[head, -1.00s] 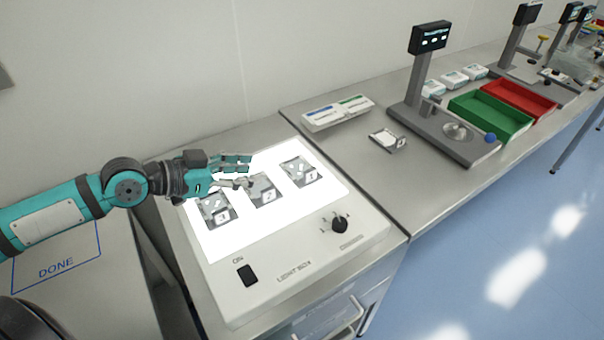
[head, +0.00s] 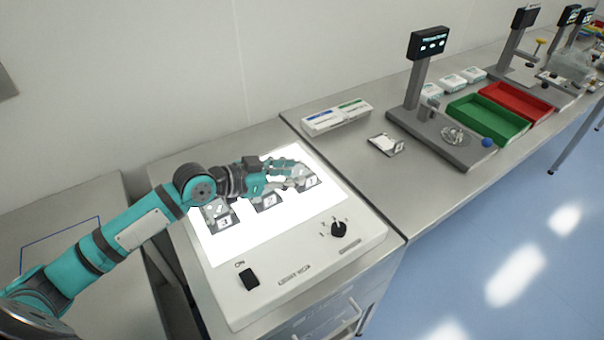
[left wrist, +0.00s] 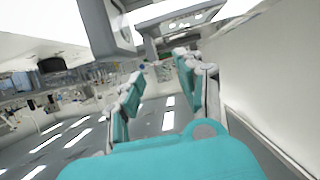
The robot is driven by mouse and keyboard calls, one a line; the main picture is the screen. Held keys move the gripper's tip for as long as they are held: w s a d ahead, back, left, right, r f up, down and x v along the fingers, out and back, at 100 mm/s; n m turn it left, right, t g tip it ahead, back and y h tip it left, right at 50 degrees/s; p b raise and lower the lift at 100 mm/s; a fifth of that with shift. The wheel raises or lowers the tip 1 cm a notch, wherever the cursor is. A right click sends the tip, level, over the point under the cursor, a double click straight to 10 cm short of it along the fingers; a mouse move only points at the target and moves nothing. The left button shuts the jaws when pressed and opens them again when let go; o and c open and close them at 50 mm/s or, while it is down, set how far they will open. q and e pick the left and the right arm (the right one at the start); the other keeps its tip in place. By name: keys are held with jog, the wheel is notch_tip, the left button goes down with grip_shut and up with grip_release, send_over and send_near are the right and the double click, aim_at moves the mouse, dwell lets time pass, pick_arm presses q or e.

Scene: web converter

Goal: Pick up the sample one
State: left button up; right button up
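Three small grey sample bags with white tags lie in a row on the lit white panel of the light box (head: 360,240). The tag of the right sample (head: 313,183) seems to read 1, the middle sample (head: 266,207) 2, and the left sample (head: 222,225) 3. My left gripper (head: 299,173) reaches over the middle sample, with its fingertips above the right sample and partly hiding it. In the left wrist view, its two fingers (left wrist: 158,85) stand apart with nothing between them. Whether the fingers touch the sample cannot be told. My right gripper is out of view.
The light box has a black switch (head: 249,279) and a knob (head: 339,229). On the bench to the right are a blue-and-green labelled holder (head: 337,117), a small tray (head: 386,143), a scale with a screen (head: 429,43), a green bin (head: 488,122) and a red bin (head: 516,103).

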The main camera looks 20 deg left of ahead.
aim_at(307, 176)
pick_arm(q)
jog(key=x, duration=0.1)
jog(key=p+x, duration=0.1)
jog(key=x, duration=0.2)
jog(key=shift+s+d+f+p, duration=0.1)
jog(key=shift+d+f+p, duration=0.1)
jog(key=shift+d+p, duration=0.2)
jog(key=shift+f, duration=0.2)
grip_shut()
